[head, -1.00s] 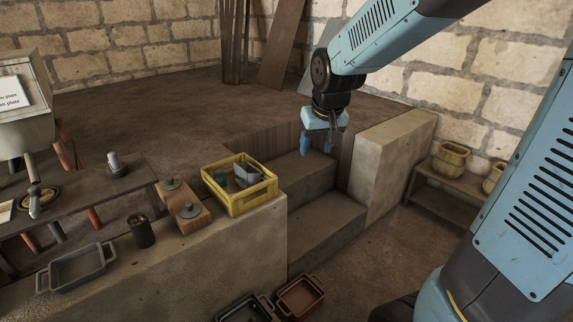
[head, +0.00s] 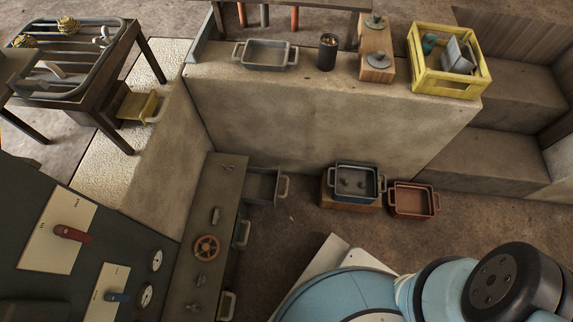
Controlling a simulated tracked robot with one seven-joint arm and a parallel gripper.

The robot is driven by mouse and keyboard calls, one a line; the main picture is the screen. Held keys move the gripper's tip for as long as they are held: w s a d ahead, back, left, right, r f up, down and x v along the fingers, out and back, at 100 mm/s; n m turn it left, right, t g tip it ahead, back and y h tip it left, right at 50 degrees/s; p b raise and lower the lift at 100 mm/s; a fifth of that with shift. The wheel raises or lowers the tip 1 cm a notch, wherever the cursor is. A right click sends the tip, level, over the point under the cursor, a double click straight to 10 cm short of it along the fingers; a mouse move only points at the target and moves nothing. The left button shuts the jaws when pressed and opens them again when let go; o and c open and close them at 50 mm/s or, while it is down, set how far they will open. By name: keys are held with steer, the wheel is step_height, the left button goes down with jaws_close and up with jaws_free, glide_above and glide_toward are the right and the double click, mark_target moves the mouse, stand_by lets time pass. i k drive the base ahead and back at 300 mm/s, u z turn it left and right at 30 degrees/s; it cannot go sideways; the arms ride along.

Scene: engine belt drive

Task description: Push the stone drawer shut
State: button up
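A grey drawer (head: 262,186) stands pulled out to the right from the side of a long dark cabinet, left of centre in the head view. I take it to be the stone drawer. Its inside looks empty, and its light handle (head: 284,187) is at its right end. My gripper is out of view; only part of my arm shows at the bottom right, well to the right of and nearer than the drawer.
The cabinet top (head: 228,205) carries an orange valve wheel (head: 207,248). More handles (head: 241,233) show below the drawer. A dark tray (head: 355,182) on a wooden block and a reddish tray (head: 413,200) stand right of it. Some bare floor lies between.

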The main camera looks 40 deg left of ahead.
mark_target(260, 186)
steer(key=z, duration=0.25)
steer(key=i, duration=0.35)
steer(key=u, duration=2.45)
steer(key=k, duration=0.85)
steer(key=u, duration=0.15)
steer(key=i, duration=0.85)
steer(key=z, duration=0.1)
